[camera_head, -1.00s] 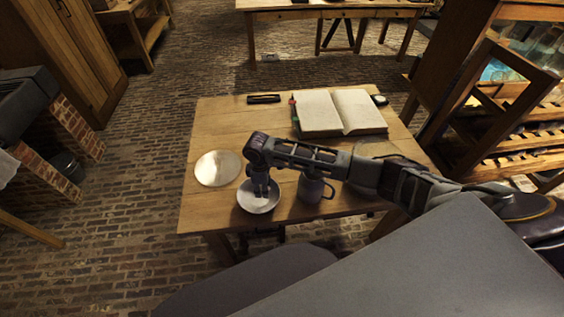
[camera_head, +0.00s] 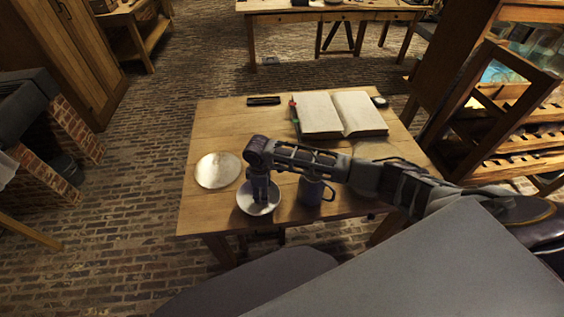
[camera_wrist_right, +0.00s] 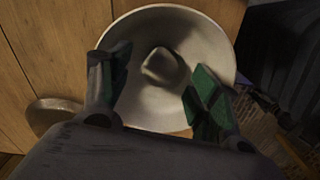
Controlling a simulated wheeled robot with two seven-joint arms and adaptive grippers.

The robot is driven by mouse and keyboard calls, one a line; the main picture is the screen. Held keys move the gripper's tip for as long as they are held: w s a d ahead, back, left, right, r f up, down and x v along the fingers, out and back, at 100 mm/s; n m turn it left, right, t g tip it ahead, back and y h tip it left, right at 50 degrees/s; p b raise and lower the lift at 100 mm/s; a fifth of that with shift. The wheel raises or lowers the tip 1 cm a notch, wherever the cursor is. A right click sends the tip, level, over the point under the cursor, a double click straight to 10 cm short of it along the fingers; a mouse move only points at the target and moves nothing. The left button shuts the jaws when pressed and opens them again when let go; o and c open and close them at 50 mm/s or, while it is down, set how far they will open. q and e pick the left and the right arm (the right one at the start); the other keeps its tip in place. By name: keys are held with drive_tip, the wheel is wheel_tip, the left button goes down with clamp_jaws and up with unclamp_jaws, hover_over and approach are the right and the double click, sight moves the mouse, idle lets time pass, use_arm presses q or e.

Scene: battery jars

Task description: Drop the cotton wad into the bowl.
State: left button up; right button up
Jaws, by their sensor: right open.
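A pale bowl (camera_head: 269,206) stands near the front left of the wooden table; it fills much of the right wrist view (camera_wrist_right: 199,50). A small whitish lump, the cotton wad (camera_wrist_right: 160,65), lies inside the bowl. My right gripper (camera_head: 261,199) points down over the bowl. In the right wrist view its two green-padded fingers (camera_wrist_right: 155,92) are apart, one on each side of the wad, with nothing between them touching the pads. In the head view the gripper hides the wad. My left gripper is not in view.
A round shiny disc (camera_head: 218,170) lies left of the bowl on the table (camera_head: 212,130). A grey mug (camera_head: 312,191) stands close right of the bowl, under my right arm. An open book (camera_head: 340,113) and a dark narrow object (camera_head: 264,100) lie at the back.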

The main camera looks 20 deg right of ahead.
wheel_tip(320, 180, up, 12)
idle(1.0)
idle(0.7)
